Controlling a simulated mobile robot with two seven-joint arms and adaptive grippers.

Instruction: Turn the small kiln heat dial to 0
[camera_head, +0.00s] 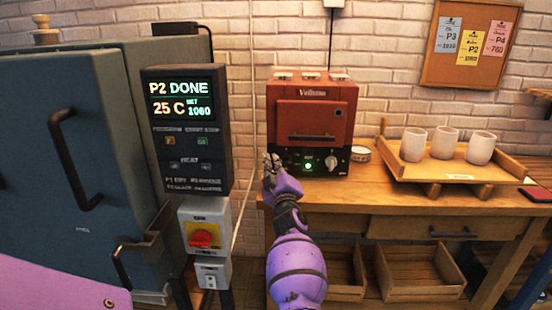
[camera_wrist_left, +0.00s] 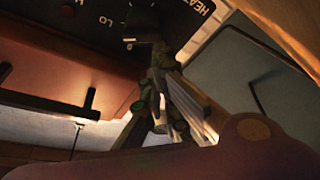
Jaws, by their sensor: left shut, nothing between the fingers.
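The small kiln (camera_head: 312,105) is a reddish-brown box on the wooden table in the head view. My left gripper (camera_head: 272,160) is at the left end of this panel, shut and empty, and hides that part. In the left wrist view, a dark knob (camera_wrist_left: 141,20) sits on the dark panel close to the "HEAT" lettering and the "LO" mark. The left gripper (camera_wrist_left: 160,65) is just below this knob; I cannot tell whether they touch. The knob's setting is unreadable. My right gripper is out of view.
A wooden tray (camera_head: 440,172) with three white cups stands right of the kiln, with a small round tin (camera_head: 361,153) between. On the left are a large blue-grey kiln (camera_head: 70,150) and its control box (camera_head: 188,130) reading "P2 DONE". The table front is clear.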

